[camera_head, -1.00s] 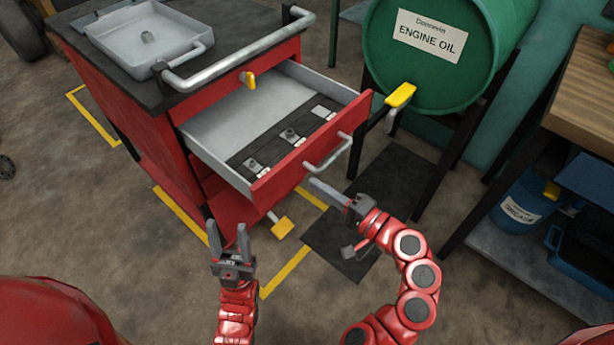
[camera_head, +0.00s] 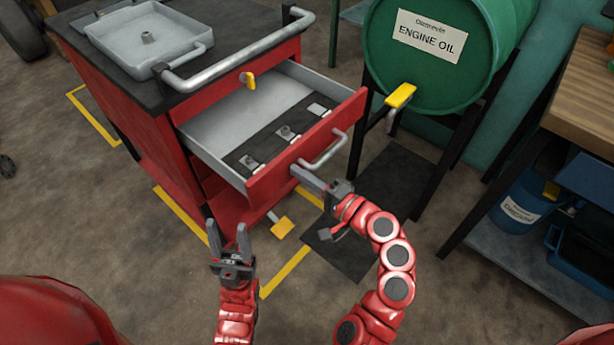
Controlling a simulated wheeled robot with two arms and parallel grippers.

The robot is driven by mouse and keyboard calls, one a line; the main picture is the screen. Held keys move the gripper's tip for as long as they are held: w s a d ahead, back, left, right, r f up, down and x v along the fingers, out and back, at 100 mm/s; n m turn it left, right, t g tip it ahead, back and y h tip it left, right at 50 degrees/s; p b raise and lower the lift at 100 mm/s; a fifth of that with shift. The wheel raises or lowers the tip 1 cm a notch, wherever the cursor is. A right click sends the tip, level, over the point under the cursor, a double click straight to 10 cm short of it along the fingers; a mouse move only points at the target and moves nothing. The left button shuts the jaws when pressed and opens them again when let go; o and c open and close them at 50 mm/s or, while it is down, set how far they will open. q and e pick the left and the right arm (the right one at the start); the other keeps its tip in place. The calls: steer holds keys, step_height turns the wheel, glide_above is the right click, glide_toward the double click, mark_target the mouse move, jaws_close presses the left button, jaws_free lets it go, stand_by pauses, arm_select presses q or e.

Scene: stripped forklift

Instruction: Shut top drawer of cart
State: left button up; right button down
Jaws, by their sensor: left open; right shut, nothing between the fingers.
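The red cart (camera_head: 128,148) stands at left centre. Its top drawer (camera_head: 265,181) is pulled out toward the lower right, with several small metal parts on a dark strip inside. A silver bar handle (camera_head: 323,151) runs along the drawer's red front. My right gripper (camera_head: 297,172) is shut and empty; its fingertips are at the drawer front, just below and left of the handle, and appear to touch it. My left gripper (camera_head: 226,230) is open and empty, pointing up, below and left of the drawer and apart from it.
A grey tray (camera_head: 110,40) and a silver push bar (camera_head: 240,52) are on the cart top. A green engine oil drum (camera_head: 430,85) on a dark stand is right of the drawer. A wooden workbench (camera_head: 585,85) stands far right. Open floor lies in front.

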glide_toward(231, 133)
steer(key=r, duration=0.1)
steer(key=s+d+r, duration=0.1)
steer(key=r, duration=0.1)
steer(key=shift+s+d+b, duration=0.25)
steer(key=shift+b, duration=0.1)
steer(key=b+x, duration=0.5)
steer(key=x, duration=0.7)
steer(key=shift+w+f, duration=0.1)
steer(key=shift+r+b, duration=0.3)
steer(key=shift+r, duration=0.1)
